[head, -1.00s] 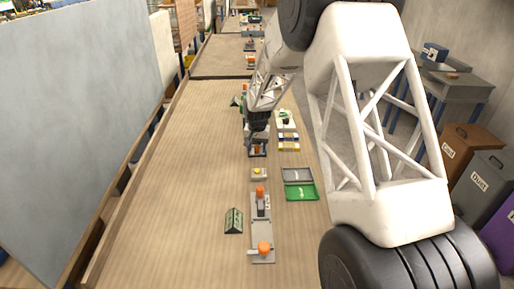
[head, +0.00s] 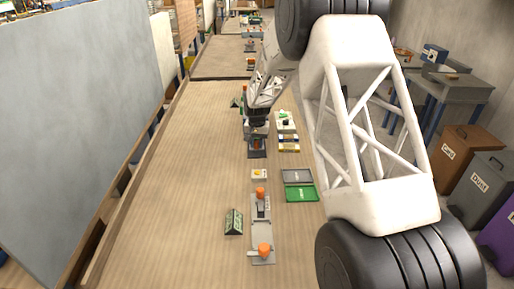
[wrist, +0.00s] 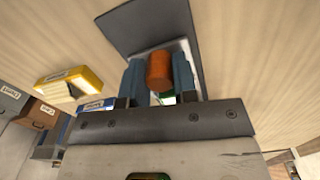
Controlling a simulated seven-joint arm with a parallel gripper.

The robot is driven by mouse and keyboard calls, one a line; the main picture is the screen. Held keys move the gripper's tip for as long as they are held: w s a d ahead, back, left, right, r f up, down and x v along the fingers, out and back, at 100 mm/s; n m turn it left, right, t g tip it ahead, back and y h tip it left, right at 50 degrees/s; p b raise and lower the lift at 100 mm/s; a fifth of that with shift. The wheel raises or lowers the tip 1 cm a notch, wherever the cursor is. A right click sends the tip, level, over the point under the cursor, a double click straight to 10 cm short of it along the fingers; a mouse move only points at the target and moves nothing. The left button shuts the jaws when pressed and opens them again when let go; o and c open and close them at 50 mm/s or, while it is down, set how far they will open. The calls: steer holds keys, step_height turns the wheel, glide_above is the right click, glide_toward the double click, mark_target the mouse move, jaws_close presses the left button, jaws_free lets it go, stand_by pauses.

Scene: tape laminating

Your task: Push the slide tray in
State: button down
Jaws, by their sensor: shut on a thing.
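The slide tray shows as a pale piece with an upright orange knob (wrist: 160,70) in the wrist view. My gripper (wrist: 158,76) is shut on this knob, one blue-grey finger on each side. Under it lies a flat dark grey base (wrist: 140,22), which sticks out beyond the fingers. In the head view my gripper (head: 256,138) is at the far middle of the bench, with the orange knob (head: 256,145) low between its fingers and the dark base (head: 257,154) showing in front. My gripper and arm hide most of the tray and whatever is behind it.
A long grey fixture (head: 262,228) with two orange knobs stands nearer on the bench. Yellow and white items (head: 288,138) are close right of my gripper. The left bench is clear.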

steer(key=w, duration=0.5)
steer(key=c, duration=0.9)
jaws_free()
steer(key=shift+r, duration=0.2)
steer(key=shift+r, duration=3.75)
